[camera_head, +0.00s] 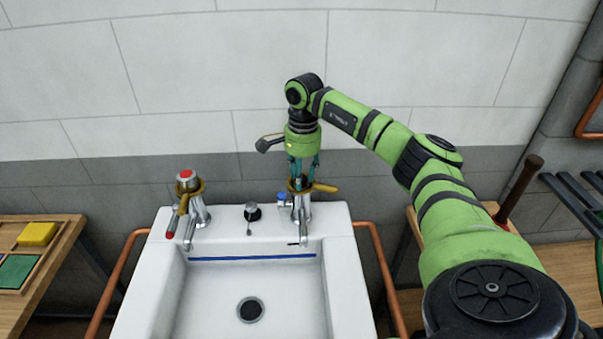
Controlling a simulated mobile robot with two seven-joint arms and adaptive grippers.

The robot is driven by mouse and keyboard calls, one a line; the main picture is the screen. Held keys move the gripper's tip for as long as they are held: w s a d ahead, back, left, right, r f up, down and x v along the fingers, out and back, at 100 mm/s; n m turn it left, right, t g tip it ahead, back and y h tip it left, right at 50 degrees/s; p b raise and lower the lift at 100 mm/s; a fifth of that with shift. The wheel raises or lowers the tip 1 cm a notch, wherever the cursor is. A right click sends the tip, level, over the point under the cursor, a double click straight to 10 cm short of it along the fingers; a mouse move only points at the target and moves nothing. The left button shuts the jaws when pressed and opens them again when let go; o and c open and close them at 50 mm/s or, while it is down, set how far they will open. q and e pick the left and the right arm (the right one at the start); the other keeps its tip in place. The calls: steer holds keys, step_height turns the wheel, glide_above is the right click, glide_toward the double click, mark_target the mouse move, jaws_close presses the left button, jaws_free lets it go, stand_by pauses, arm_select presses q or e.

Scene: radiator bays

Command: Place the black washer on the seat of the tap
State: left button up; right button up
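My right arm reaches in from the right, and my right gripper (302,178) points straight down over the right-hand tap (301,212) at the back of the white sink. Its fingertips are at the top of this tap, close to a brass-coloured part with a handle (324,188). The fingers and tap top overlap, so I cannot tell whether the gripper is open or shut or what lies between. No black washer can be made out, and the tap's seat is hidden. My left gripper is out of view.
A red-topped tap (189,207) with a brass-coloured part around it stands at the sink's back left. A small plug fitting (252,212) sits between the taps. Copper pipes (117,285) flank the sink (343,262). A wooden bench (48,262) with yellow and green blocks is at left.

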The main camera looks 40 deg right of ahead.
mark_target(303, 177)
stand_by(0.3)
steer(key=shift+d+r, duration=0.1)
steer(key=shift+r, duration=0.15)
step_height(303, 177, up, 12)
steer(key=b, duration=0.1)
steer(key=shift+d, duration=0.15)
steer(key=shift+d+f, duration=0.1)
